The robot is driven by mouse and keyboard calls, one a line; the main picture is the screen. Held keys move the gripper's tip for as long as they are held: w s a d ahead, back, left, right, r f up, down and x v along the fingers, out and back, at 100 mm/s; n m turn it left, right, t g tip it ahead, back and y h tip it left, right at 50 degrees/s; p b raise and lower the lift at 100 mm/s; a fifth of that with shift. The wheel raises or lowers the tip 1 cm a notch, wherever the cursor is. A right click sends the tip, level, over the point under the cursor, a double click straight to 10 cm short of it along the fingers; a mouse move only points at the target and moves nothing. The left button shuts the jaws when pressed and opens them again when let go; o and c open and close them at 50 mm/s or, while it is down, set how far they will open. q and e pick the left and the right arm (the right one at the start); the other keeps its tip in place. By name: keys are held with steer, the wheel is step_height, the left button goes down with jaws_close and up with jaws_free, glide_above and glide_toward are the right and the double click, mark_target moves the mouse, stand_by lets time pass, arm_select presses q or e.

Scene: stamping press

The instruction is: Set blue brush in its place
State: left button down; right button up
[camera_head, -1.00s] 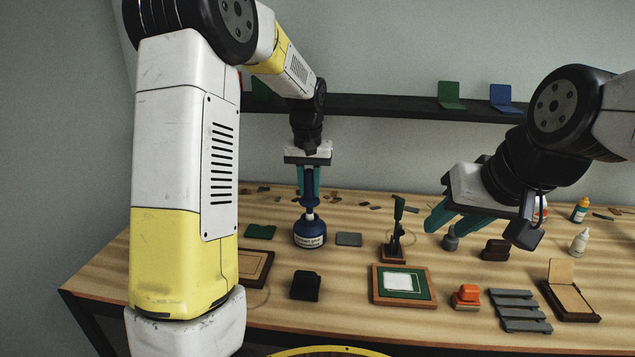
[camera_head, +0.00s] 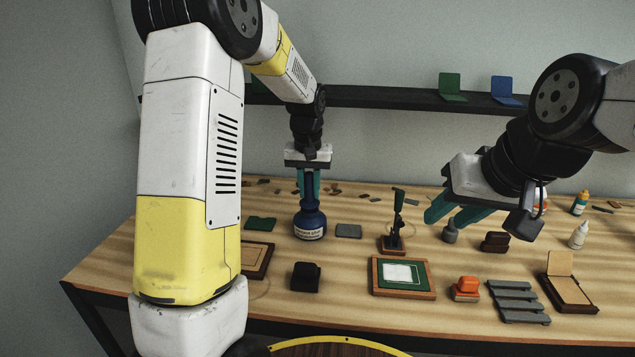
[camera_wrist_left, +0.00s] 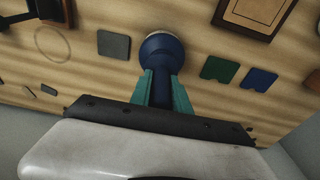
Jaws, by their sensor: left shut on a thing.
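The blue brush (camera_head: 309,187) is upright in my left gripper (camera_head: 309,193), whose teal fingers are shut on its handle. The round blue glue pot (camera_head: 310,222), with a white label, stands on the table directly below. The brush's lower end meets the pot's neck, and its bristles are hidden. In the left wrist view the brush (camera_wrist_left: 162,92) lines up with the pot (camera_wrist_left: 162,48) between the fingertips. My right gripper (camera_head: 455,212) is apart from the pot, over the right half of the table; its fingers look spread and empty.
A green pad (camera_head: 260,223) and a grey pad (camera_head: 348,231) flank the pot. In front are a black block (camera_head: 305,277) and a framed green pad (camera_head: 430,279). A dark stand (camera_head: 396,230) rises to the right. A shelf (camera_head: 380,98) runs behind.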

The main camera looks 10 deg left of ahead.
mark_target(309, 173)
arm_select(q)
steer(key=shift+f, duration=0.65)
steer(key=shift+f, duration=0.25)
steer(key=c, duration=1.1)
jaws_free()
steer(key=shift+c, duration=0.2)
steer(key=shift+r, duration=0.1)
steer(key=r, duration=0.7)
steer(key=shift+s, duration=0.4)
steer(key=shift+s+r, duration=0.1)
steer(key=shift+r, duration=0.2)
